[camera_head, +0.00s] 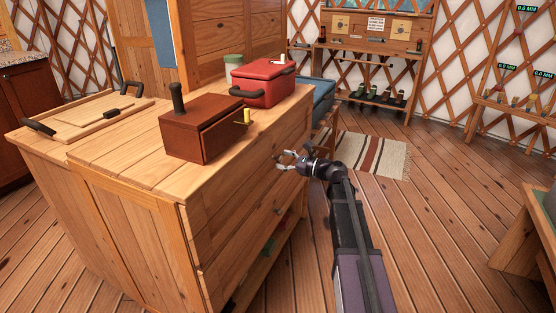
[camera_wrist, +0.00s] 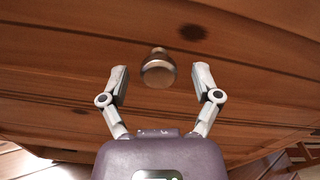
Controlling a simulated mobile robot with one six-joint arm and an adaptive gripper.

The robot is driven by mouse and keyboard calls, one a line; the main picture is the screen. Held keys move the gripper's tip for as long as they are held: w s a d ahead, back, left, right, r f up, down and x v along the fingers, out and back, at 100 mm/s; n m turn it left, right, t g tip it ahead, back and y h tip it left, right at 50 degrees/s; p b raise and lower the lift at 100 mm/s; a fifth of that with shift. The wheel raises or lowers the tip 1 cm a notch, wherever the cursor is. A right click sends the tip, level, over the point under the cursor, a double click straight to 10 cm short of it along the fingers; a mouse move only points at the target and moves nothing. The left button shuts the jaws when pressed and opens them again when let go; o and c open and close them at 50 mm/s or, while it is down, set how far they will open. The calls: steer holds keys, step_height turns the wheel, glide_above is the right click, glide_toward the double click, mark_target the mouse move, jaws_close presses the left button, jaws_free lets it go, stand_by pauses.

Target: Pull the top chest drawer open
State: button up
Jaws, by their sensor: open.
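The wooden chest (camera_head: 235,195) stands at centre left in the head view, its drawer side facing my arm. My gripper (camera_head: 281,160) is open beside the upper part of that side. In the wrist view the drawer front (camera_wrist: 70,60) fills most of the picture. A round metal knob (camera_wrist: 158,70) sticks out from it. My gripper (camera_wrist: 160,82) has one finger to the left and one to the right of the knob, with visible gaps on both sides. Whether the drawer is fully shut cannot be told.
On the chest top stand a brown box (camera_head: 203,128) with a yellow handle, a red case (camera_head: 263,83) and a wooden board (camera_head: 95,115) with black handles. A blue chest (camera_head: 317,95) and striped rug (camera_head: 372,153) lie beyond.

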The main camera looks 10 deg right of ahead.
steer(key=shift+w+a, duration=0.35)
steer(key=shift+a, duration=0.2)
jaws_close()
steer(key=shift+a, duration=0.25)
steer(key=shift+d, duration=0.15)
steer(key=shift+s, duration=0.15)
